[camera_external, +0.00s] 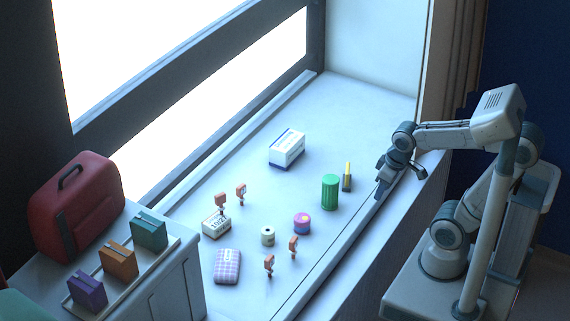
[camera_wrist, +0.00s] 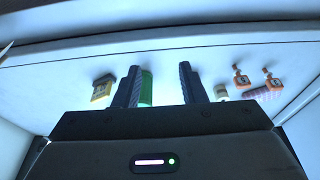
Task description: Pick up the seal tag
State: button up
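Several small orange-red tags, which look like seal tags, stand on the pale sill. Two are at the left, one (camera_external: 221,200) by a white box and one (camera_external: 241,190) just right of it. Two more are nearer the front edge, one (camera_external: 293,244) and one (camera_external: 268,262). In the wrist view two orange tags show at the right, one (camera_wrist: 240,79) and one (camera_wrist: 270,80). My gripper (camera_external: 379,190) is over the sill's front right edge, well away from the tags. In the wrist view its fingers (camera_wrist: 160,82) are apart with nothing held.
A green cylinder (camera_external: 330,192) and a yellow-tipped dark item (camera_external: 347,178) stand between my gripper and the tags. A pink-purple tin (camera_external: 302,223), cream roll (camera_external: 268,236), labelled box (camera_external: 215,225), checked pouch (camera_external: 228,266) and blue-white box (camera_external: 287,149) are around. The sill's far right is clear.

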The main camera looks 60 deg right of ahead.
dwell(0.3)
jog(key=o, duration=0.5)
jog(key=shift+c, duration=0.2)
jog(key=w+a+r+m, duration=0.1)
jog(key=w+r, duration=0.2)
jog(key=w, duration=0.3)
jog(key=w+a+r, duration=0.2)
jog(key=w, duration=0.4)
jog(key=m+t+h+p, duration=0.1)
jog(key=m+h+p, duration=0.1)
jog(key=m+p, duration=0.1)
send_over(219, 202)
jog(key=s, duration=0.4)
notch_tip(219, 202, down, 4)
jog(key=shift+m, duration=0.3)
jog(key=p+x, duration=0.1)
jog(key=x, duration=0.7)
jog(key=shift+w+a+f, duration=0.15)
jog(key=shift+w+f, duration=0.05)
jog(key=shift+p+x, duration=1.35)
jog(key=shift+x, duration=1.3)
